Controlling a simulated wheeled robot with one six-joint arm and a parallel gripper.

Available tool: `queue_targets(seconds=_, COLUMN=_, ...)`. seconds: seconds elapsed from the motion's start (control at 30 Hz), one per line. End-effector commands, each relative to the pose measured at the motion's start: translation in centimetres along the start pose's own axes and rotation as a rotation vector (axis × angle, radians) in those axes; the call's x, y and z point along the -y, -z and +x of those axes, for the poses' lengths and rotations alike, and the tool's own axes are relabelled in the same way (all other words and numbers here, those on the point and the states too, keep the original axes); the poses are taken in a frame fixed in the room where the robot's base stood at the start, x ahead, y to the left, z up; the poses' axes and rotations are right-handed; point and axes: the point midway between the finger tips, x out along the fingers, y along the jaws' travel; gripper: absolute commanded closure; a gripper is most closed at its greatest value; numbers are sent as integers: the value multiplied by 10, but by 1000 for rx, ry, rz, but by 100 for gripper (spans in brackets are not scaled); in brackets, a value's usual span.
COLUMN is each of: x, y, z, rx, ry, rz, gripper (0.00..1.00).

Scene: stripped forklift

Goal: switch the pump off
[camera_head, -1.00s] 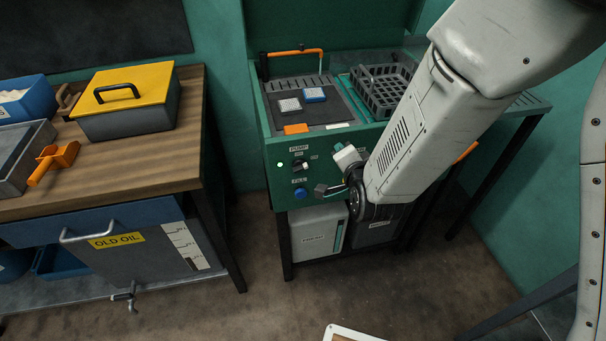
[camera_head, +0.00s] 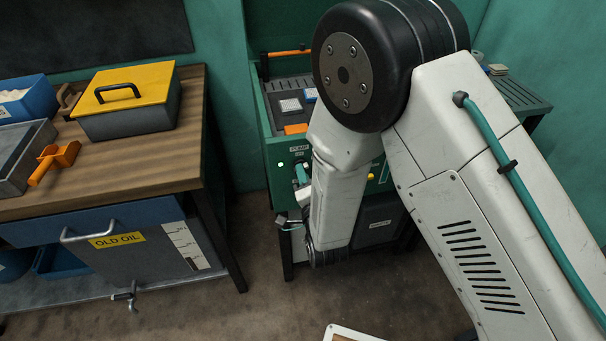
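The green washing unit (camera_head: 276,184) stands at the back middle. The "PUMP" label (camera_head: 299,149) is on its front panel. A small green lamp (camera_head: 280,164) is lit to the left below the label. My gripper (camera_head: 301,174) is at the panel just below the label, over the place of the pump knob. The knob is hidden behind it, so its position and any contact cannot be told. My arm covers much of the gripper, and its fingers are not clear enough to tell open from shut.
My arm blocks most of the panel's right part and the basin. A wooden bench (camera_head: 150,160) with a yellow-lidded box (camera_head: 128,105) stands left. Floor between is clear.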

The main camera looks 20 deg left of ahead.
Motion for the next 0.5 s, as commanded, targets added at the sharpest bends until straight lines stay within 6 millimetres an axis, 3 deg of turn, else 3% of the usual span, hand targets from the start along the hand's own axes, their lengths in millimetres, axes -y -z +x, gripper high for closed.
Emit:
queue_targets(seconds=0.13, x=0, y=0, z=10, rx=0, ry=0, rz=0, gripper=69)
queue_targets(seconds=0.4, x=0, y=0, z=12, rx=1, ry=0, rz=0, gripper=69)
queue_targets(seconds=0.5, x=0, y=0, z=12, rx=1, ry=0, rz=0, gripper=97)
